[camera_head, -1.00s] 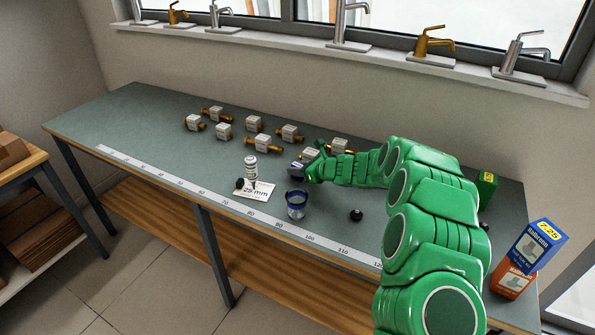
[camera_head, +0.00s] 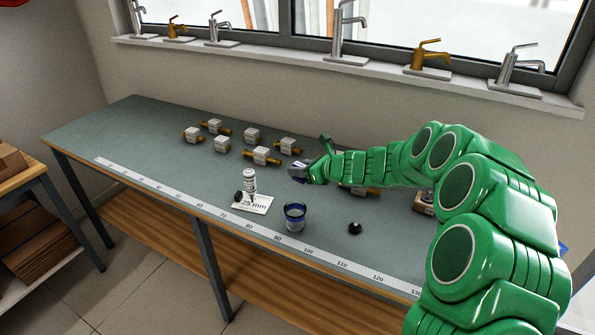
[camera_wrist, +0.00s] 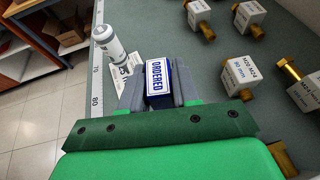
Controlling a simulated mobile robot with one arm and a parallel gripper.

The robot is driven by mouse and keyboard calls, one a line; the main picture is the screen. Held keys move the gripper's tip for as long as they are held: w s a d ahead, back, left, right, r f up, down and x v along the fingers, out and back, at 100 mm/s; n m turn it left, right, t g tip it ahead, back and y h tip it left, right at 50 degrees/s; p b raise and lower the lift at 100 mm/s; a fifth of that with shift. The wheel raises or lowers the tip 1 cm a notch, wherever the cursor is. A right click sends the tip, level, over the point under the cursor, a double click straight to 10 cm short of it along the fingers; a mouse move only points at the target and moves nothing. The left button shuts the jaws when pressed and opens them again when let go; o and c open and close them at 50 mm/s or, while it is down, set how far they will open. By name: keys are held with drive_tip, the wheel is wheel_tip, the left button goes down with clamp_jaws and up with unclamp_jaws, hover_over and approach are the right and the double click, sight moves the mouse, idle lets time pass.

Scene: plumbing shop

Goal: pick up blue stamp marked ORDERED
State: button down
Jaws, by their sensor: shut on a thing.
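The blue stamp (camera_wrist: 159,80) shows in the wrist view with a white label reading ORDERED. It sits between the two grey fingers of my gripper (camera_wrist: 158,88), which is shut on it. In the head view my gripper (camera_head: 301,172) is over the middle of the bench with the small blue stamp (camera_head: 296,169) at its tip. The fingers partly cover the stamp's sides, and its underside is hidden.
On the green bench (camera_head: 120,130) stand several brass fittings with white labels (camera_head: 262,156), a white bottle (camera_head: 249,183) by a 25 mm card (camera_head: 262,205), a blue-rimmed cup (camera_head: 295,218) and a black knob (camera_head: 354,228). Taps line the windowsill. My arm hides the bench's right end.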

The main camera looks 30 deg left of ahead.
drive_tip(key=s+d+r, duration=0.3)
drive_tip(key=s+d, duration=0.1)
drive_tip(key=s, duration=0.2)
drive_tip(key=shift+s+d+r, duration=0.15)
drive_tip(key=shift+d, duration=0.2)
